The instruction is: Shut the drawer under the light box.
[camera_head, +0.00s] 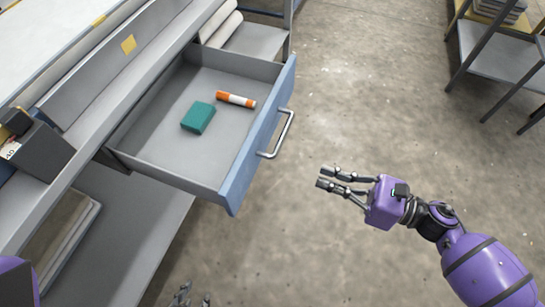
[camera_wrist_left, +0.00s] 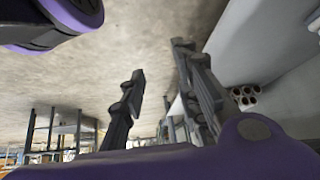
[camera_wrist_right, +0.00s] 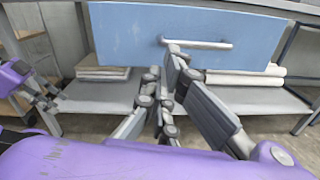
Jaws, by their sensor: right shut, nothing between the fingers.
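The drawer (camera_head: 225,180) under the light box (camera_head: 50,35) is pulled well out. Its blue front carries a metal bar handle (camera_head: 284,134). In the right wrist view the blue front (camera_wrist_right: 130,35) and its handle (camera_wrist_right: 200,44) face me. My right gripper (camera_head: 323,177) is shut and empty. It is to the right of the handle, apart from it, fingers pointing toward the drawer. My left gripper (camera_head: 190,300) shows only its fingertips at the bottom edge of the head view. In the left wrist view its fingers (camera_wrist_left: 160,65) are apart with nothing between them.
Inside the drawer lie a teal block (camera_head: 198,117) and an orange-and-white tube (camera_head: 236,99). A dark box (camera_head: 38,150) stands on the bench edge. Below is a lower shelf (camera_head: 140,225). The floor (camera_head: 370,100) right of the drawer is clear; a rack (camera_head: 500,55) stands at upper right.

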